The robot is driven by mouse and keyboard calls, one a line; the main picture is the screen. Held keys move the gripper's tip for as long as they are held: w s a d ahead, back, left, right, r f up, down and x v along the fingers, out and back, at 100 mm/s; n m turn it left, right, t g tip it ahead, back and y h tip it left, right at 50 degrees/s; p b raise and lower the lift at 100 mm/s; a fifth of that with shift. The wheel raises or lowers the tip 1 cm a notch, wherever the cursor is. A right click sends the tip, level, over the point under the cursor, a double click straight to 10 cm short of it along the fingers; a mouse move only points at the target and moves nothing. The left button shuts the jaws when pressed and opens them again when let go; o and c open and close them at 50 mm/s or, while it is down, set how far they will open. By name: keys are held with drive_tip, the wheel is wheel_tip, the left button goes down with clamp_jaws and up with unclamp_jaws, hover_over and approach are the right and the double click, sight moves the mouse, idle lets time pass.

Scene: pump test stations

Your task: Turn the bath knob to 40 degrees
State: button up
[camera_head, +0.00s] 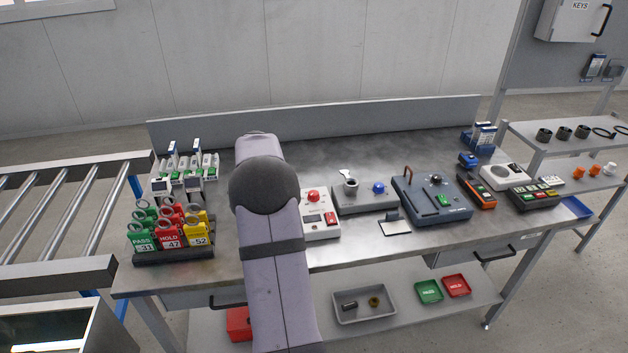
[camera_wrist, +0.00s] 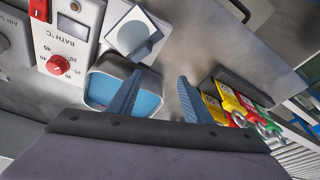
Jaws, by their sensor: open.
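The bath knob (camera_wrist: 58,65) is a round red knob on a pale panel marked "BATH °C" (camera_wrist: 72,38), at the left of the wrist view. Numbers ring it; I cannot read its setting surely. My gripper (camera_wrist: 160,77) is open and empty, its two blue-grey fingers apart. It is to the right of the knob in the wrist view and not touching it. A basin with a blue inside (camera_wrist: 143,104) lies partly behind the left finger.
A white block with a grey dial-like part (camera_wrist: 138,33) is beside the panel. A rack of yellow, red and green tags (camera_head: 172,258) stands left of my arm.

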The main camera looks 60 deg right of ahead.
drive_tip(key=s+d+r+m+p, duration=0.1)
drive_tip(key=s+d+r+p, duration=0.15)
drive_tip(key=d, duration=0.75)
drive_tip(key=h+p, duration=0.1)
drive_tip(key=h, duration=0.1)
approach(313, 193)
drive_tip(key=shift+m, duration=0.4)
drive_tip(key=shift+p+x, duration=1.3)
drive_tip(key=shift+x, duration=2.75)
drive_tip(key=shift+s, duration=0.15)
drive_tip(key=c, duration=1.1)
drive_tip(key=shift+o, duration=0.2)
drive_tip(key=shift+f+m, duration=0.1)
drive_tip(key=shift+m, duration=0.2)
